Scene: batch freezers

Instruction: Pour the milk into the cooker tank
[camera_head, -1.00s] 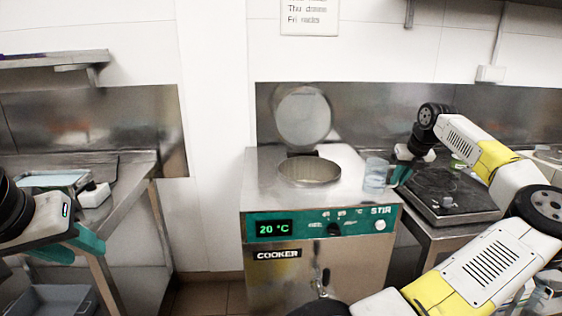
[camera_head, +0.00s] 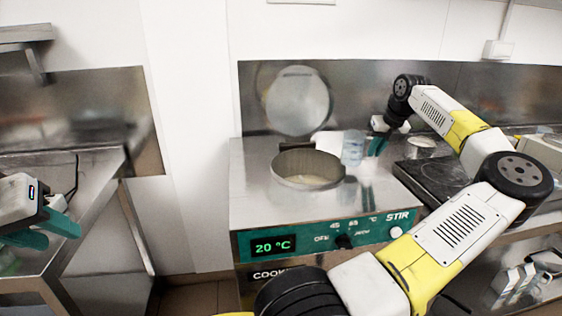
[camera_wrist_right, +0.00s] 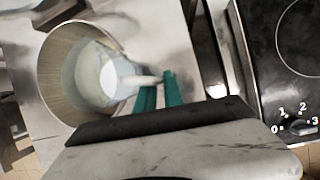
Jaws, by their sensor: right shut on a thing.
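The cooker (camera_head: 375,226) has a round open tank (camera_head: 280,172) in its top, with a pale patch visible inside. Its round lid (camera_head: 297,100) stands up behind it. A clear jug (camera_head: 353,147) is at the back right of the tank opening and looks about upright. My right gripper (camera_head: 378,146) is shut on the jug's handle. In the right wrist view, the jug (camera_wrist_right: 92,72) has white milk in it and overlaps the tank opening (camera_wrist_right: 52,75); its height above the rim is unclear. My left gripper (camera_head: 52,230) is apart at the left, its teal fingers spread and empty.
A black hob (camera_head: 428,180) stands right of the cooker; it also shows in the right wrist view (camera_wrist_right: 290,50). A steel table (camera_head: 95,200) is at the left, with a floor gap between it and the cooker. My right arm crosses in front of the cooker.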

